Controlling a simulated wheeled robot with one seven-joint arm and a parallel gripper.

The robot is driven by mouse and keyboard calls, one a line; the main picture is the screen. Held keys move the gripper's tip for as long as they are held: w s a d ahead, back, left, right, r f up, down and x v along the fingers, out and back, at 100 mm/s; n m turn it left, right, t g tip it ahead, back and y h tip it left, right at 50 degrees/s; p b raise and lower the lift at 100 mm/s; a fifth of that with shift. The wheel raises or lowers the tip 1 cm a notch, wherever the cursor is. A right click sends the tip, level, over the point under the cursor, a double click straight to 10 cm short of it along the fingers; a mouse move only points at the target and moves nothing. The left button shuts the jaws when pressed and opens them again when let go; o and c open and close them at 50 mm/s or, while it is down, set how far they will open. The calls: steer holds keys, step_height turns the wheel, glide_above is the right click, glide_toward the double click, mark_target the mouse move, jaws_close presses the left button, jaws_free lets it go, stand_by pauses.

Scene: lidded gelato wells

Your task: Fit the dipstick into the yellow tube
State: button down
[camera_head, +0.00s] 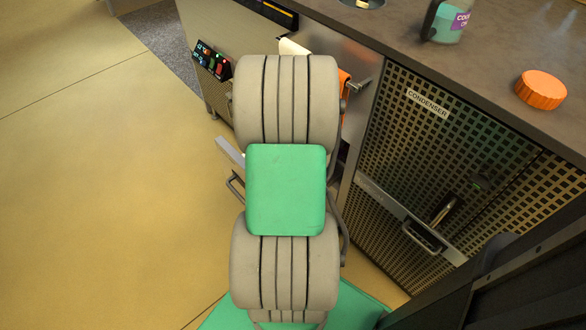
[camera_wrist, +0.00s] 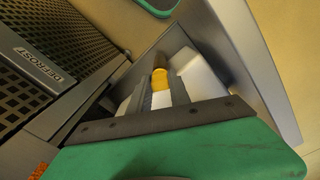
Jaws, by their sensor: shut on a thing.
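In the wrist view, my gripper (camera_wrist: 163,98) is shut on a short yellow-orange cylinder with a browner far end, which appears to be the dipstick (camera_wrist: 161,80). Pale blocks flank it on both sides. Its far end points away from my palm, and the rest of it is hidden. I cannot make out a separate yellow tube in either view, nor whether the held piece touches one. In the head view, my own arm covers the gripper and the held piece.
A mesh condenser door (camera_head: 440,170) with a bar handle (camera_head: 425,236) stands right of my arm. The counter (camera_head: 480,55) holds an orange ribbed lid (camera_head: 541,90) and a labelled jar (camera_head: 446,20). An orange cloth (camera_head: 344,84) hangs behind my arm. The left floor is clear.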

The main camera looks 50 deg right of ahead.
steer(key=shift+f, duration=0.45)
steer(key=c, duration=1.1)
jaws_free()
step_height(320, 180, up, 5)
steer(key=p, duration=0.4)
steer(key=shift+r, duration=0.1)
